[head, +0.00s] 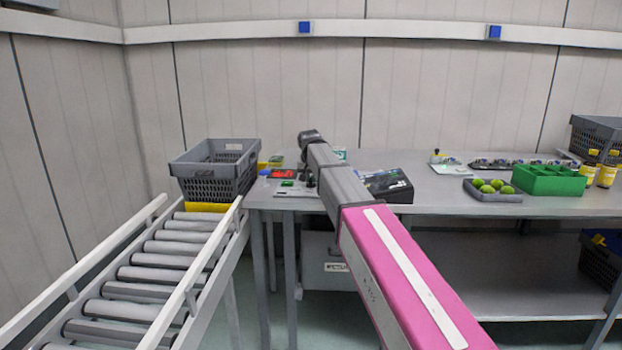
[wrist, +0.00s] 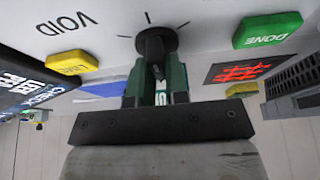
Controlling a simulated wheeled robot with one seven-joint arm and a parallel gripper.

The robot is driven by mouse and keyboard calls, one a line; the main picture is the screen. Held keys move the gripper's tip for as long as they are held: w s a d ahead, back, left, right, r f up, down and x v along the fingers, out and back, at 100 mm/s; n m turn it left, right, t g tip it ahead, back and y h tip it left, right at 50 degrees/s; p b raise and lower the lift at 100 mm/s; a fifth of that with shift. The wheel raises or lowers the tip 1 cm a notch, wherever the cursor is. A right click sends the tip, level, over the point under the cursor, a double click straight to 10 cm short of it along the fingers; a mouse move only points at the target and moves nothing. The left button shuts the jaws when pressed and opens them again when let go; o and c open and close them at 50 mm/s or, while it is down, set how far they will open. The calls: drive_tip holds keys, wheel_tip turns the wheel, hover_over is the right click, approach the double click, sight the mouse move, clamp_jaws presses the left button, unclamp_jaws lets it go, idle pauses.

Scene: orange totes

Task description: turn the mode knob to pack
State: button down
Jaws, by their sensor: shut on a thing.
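The mode knob (wrist: 156,40) is a black dial on a pale panel in the wrist view, with short tick marks around it. My gripper (wrist: 156,68) is shut on the knob's dark handle, one green finger on each side. A label between the fingers is mostly covered, so I cannot read which mode the knob points to. In the head view my arm reaches over the control panel (head: 293,190) at the table's left end and hides the knob and the fingertips.
Near the knob are a yellow button (wrist: 69,63) by the word VOID, a green DONE button (wrist: 267,30) and a red display (wrist: 243,71). In the head view, a grey tote (head: 215,172) stands on the roller conveyor (head: 165,258), left of the table.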

drive_tip(key=m+h, duration=0.1)
drive_tip(key=m, duration=0.2)
drive_tip(key=m+h, duration=0.1)
drive_tip(key=m, duration=0.2)
drive_tip(key=shift+g, duration=0.4)
drive_tip(key=m, duration=0.3)
drive_tip(key=m+g+h, duration=0.1)
drive_tip(key=m, duration=0.1)
drive_tip(key=shift+m+g+h, duration=0.3)
drive_tip(key=shift+m, duration=0.1)
drive_tip(key=c, duration=1.1)
unclamp_jaws()
drive_tip(key=shift+s, duration=0.1)
drive_tip(key=v, duration=1)
drive_tip(key=shift+a+r, duration=0.2)
drive_tip(key=shift+r, duration=0.15)
